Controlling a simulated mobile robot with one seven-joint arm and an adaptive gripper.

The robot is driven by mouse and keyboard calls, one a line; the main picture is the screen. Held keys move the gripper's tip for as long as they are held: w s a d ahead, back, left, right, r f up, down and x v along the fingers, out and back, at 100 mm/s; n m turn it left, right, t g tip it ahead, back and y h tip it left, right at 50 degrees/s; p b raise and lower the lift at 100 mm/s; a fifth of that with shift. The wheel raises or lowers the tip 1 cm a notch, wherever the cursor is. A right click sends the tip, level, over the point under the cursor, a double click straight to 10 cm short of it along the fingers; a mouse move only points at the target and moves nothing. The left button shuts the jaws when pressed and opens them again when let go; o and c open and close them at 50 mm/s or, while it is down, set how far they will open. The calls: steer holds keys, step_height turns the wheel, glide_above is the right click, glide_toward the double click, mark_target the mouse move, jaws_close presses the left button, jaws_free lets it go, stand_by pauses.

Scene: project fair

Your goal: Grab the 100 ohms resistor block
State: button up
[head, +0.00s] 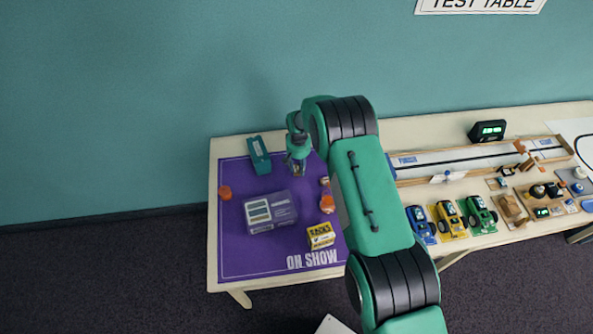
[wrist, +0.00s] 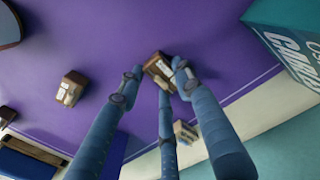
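A small brown block with pale markings (wrist: 157,70) lies at the purple mat in the wrist view, between and just beyond my fingertips. In the head view my gripper (head: 297,172) is low over the mat's back part.
A teal box (head: 259,155) stands left of my gripper. Model cars (head: 449,220) and a track stand right. The mat's front left is clear.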

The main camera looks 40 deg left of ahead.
mark_target(298, 168)
steer(key=shift+c, duration=0.7)
steer(key=shift+r, duration=1.5)
steer(key=shift+s+d+r, duration=0.1)
steer(key=shift+r, duration=0.25)
steer(key=s+d, duration=0.3)
steer(key=d, duration=0.1)
steer(key=s+d+r, duration=0.1)
steer(key=s+d, duration=0.2)
steer(key=s, duration=0.1)
steer(key=s+d, duration=0.3)
steer(key=d, duration=0.1)
steer(key=shift+s+d+r, duration=0.15)
steer(key=shift+s+d, duration=0.15)
steer(key=shift+r, duration=0.1)
